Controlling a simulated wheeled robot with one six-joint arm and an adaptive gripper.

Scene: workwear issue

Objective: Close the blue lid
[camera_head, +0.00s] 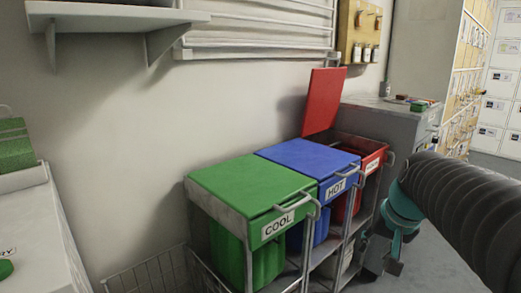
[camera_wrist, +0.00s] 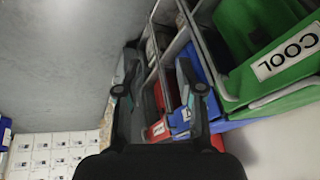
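The blue lid (camera_head: 306,158) lies flat on the middle bin, labelled HOT, level with the green lid (camera_head: 250,188) beside it. Blue parts of that bin (camera_wrist: 190,66) show in the wrist view. My gripper (camera_head: 383,262) is low in front of the bin row at the right, below the lids and apart from the blue lid. In the wrist view my gripper (camera_wrist: 160,90) has its two fingers spread with nothing held between them. The blue lid's top is not clearly visible in that view.
The red lid (camera_head: 323,102) stands upright on the right bin. A grey cabinet (camera_head: 385,122) stands behind it. The green COOL bin (camera_wrist: 270,60) is close at the right in the wrist view. Grey frame rails and handles jut out in front. Floor right of the bins is open.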

